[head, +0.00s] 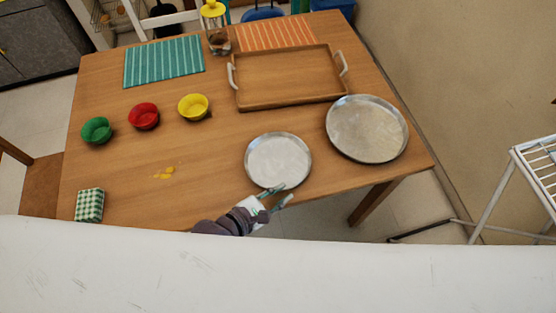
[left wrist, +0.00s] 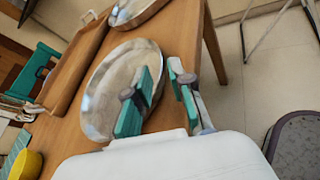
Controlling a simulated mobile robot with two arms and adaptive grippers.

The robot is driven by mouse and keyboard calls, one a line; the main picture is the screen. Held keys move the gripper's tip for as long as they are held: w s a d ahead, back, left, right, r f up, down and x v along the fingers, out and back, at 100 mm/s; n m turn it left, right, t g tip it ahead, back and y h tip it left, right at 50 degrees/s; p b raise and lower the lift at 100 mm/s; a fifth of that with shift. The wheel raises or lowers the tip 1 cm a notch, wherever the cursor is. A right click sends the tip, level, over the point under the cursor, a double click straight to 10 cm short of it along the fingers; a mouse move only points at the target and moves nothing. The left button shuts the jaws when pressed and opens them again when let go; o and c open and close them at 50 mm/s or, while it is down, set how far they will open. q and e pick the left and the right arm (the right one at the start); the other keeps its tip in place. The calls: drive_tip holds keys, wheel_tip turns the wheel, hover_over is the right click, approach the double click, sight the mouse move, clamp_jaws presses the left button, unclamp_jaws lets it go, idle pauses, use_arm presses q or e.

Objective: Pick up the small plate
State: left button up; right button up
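The small plate (head: 278,157) is a round silver metal dish lying flat near the front edge of the wooden table. It also shows in the left wrist view (left wrist: 103,90), partly covered by a finger. My left gripper (head: 286,191) is at the plate's front rim, its fingers apart. In the left wrist view my left gripper (left wrist: 167,75) has one finger in front of the plate and the other just outside its rim, over the table edge. I cannot tell whether either finger touches the rim. My right gripper is not in view.
A larger metal plate (head: 367,129) lies to the right, behind the small one. A wooden tray (head: 290,102) with white handles lies behind. Green (head: 97,130), red (head: 144,116) and yellow (head: 193,106) bowls stand left. A checkered box (head: 89,205) sits front left.

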sight(290, 188)
use_arm(q)
drive_tip(key=x, duration=0.4)
drive_tip(key=shift+w+a+f, duration=0.1)
drive_tip(key=shift+w+f, duration=0.1)
drive_tip(key=shift+w, duration=0.05)
drive_tip(key=shift+s, duration=0.1)
clamp_jaws()
